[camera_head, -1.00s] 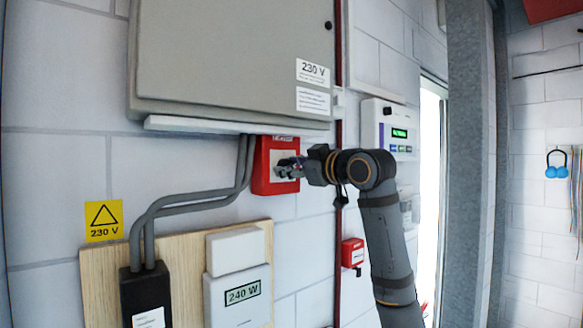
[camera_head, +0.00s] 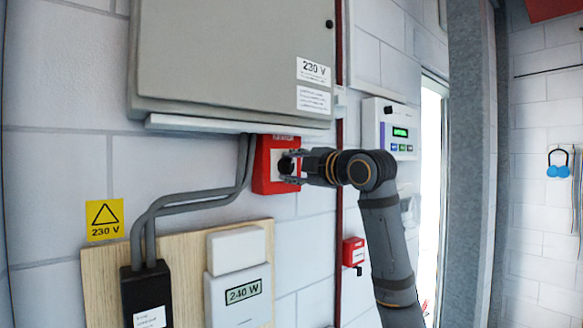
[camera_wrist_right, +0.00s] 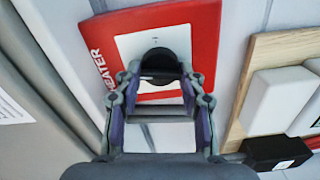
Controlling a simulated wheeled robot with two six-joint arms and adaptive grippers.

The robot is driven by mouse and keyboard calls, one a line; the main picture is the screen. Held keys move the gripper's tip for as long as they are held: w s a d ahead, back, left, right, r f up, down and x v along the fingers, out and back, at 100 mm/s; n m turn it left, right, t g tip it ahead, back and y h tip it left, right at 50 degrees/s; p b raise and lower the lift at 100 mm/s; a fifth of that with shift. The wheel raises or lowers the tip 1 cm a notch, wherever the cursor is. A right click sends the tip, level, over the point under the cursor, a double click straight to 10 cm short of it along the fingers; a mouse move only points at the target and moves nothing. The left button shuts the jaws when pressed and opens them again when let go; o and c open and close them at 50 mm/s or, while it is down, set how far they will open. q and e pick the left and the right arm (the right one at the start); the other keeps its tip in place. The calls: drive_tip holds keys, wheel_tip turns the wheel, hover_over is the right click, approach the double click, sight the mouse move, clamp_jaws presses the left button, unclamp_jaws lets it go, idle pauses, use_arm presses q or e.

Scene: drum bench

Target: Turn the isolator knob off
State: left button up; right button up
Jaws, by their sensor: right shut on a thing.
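The isolator is a red box with a white face plate (camera_head: 262,170) on the wall under the grey cabinet. Its round black knob (camera_head: 286,166) sits on the white plate. The right wrist view shows the same red box (camera_wrist_right: 205,30), marked "HEATER", and the black knob (camera_wrist_right: 160,60) between my fingertips. My right gripper (camera_head: 292,167) reaches in from the right and is shut on the knob; in the right wrist view its fingers (camera_wrist_right: 161,85) lie on either side of it. The fingers hide part of the knob. My left gripper is not in view.
A grey cabinet (camera_head: 230,50) labelled 230 V hangs just above the isolator. Grey conduits (camera_head: 190,199) run down its left side. A wooden board (camera_head: 190,250) carries a meter reading 240 W (camera_head: 240,294). A small red box (camera_head: 353,252) is lower right.

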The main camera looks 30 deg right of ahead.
drive_tip(key=shift+f+n, duration=0.1)
drive_tip(key=shift+n, duration=1)
drive_tip(key=shift+o, duration=0.2)
drive_tip(key=shift+c, duration=0.2)
drive_tip(key=o, duration=1.2)
drive_tip(key=shift+c, duration=0.2)
